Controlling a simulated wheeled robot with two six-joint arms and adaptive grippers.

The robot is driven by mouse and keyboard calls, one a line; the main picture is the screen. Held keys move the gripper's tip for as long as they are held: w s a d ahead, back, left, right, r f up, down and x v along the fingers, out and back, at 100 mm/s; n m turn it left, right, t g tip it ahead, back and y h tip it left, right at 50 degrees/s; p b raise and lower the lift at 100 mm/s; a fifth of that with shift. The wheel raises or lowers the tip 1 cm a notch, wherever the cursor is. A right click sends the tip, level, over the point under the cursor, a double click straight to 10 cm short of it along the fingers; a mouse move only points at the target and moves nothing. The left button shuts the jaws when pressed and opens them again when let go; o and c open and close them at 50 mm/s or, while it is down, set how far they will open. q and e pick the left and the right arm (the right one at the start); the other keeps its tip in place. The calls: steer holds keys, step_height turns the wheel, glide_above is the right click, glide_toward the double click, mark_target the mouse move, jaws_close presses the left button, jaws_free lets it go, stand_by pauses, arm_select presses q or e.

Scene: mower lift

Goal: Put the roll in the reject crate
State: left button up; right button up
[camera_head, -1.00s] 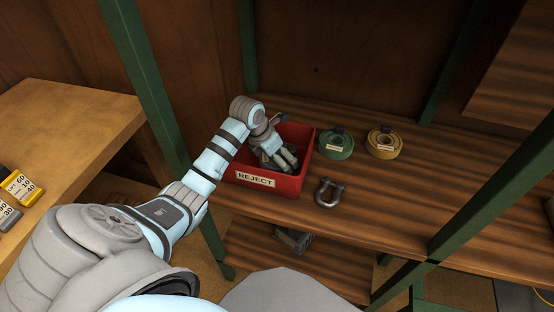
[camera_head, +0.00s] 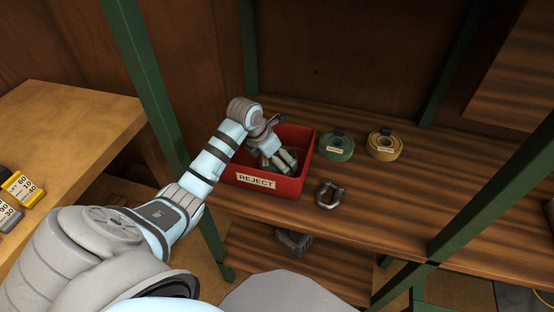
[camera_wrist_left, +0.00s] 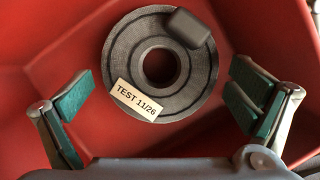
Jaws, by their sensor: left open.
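A grey webbing roll (camera_wrist_left: 125,60) with a dark block on its edge and a label "TEST 11/26" lies inside the red crate in the left wrist view. The red crate (camera_head: 291,187), labelled REJECT, stands on the wooden shelf; its wall also shows in the left wrist view (camera_wrist_left: 40,130). My left gripper (camera_head: 279,163) reaches down into the crate. In the left wrist view its green-padded fingers (camera_wrist_left: 160,95) are spread wide and apart from the roll. In the head view the gripper hides the roll. My right gripper is out of view.
A green roll (camera_head: 327,149) and a yellow roll (camera_head: 376,152) lie on the shelf right of the crate. A metal shackle (camera_head: 329,195) lies in front of them. Green posts (camera_head: 147,85) frame the shelf. A wooden table (camera_head: 60,130) with yellow and grey tags (camera_head: 22,188) is at left.

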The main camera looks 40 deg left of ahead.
arm_select(q)
steer(key=d+p+v, duration=0.1)
steer(key=v, duration=0.9)
steer(key=shift+a+r, duration=0.3)
steer(key=shift+a, duration=0.15)
steer(key=shift+s, duration=0.15)
